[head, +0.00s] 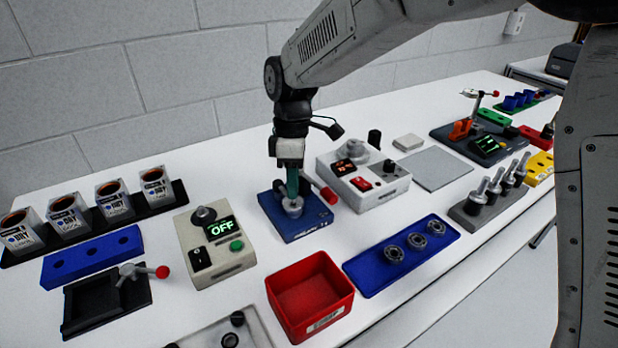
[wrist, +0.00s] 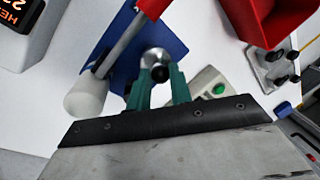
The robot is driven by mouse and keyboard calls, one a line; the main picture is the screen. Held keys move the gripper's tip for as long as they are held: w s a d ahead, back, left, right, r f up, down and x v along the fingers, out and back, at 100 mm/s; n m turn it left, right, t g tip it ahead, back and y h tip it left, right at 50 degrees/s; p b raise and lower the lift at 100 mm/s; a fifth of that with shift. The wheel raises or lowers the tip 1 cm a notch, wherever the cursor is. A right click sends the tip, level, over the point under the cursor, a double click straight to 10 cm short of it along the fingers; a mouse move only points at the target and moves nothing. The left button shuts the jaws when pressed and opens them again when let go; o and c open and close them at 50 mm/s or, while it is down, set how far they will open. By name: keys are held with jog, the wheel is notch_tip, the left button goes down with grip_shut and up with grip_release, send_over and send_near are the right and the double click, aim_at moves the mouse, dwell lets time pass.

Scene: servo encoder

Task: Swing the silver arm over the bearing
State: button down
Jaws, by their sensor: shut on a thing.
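The blue base (head: 312,222) stands on the table left of centre in the head view, and it also shows in the wrist view (wrist: 168,42). My gripper (head: 292,194) points down over it, its green fingers (wrist: 160,82) shut on a silver piece with a black knob (wrist: 157,60). The silver piece (head: 293,208) is upright and its lower end meets the base. The silver arm (wrist: 120,45) has a red grip (head: 328,194) and a white end (wrist: 85,98); it lies beside my fingers, apart from them. I cannot see a bearing on the base.
A blue tray (head: 372,276) with several bearings lies to the right. An empty red bin (head: 312,285) stands in front. A beige control box (head: 213,243) is left and a white heater box (head: 362,178) is close behind right. A grey mat (head: 436,168) is clear.

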dwell(0.4)
jog(key=c, duration=1.3)
grip_release()
jog(key=shift+o, duration=0.2)
notch_tip(320, 180, up, 8)
jog(key=w, duration=0.1)
jog(key=shift+w+f, duration=0.15)
jog(key=shift+w, duration=0.15)
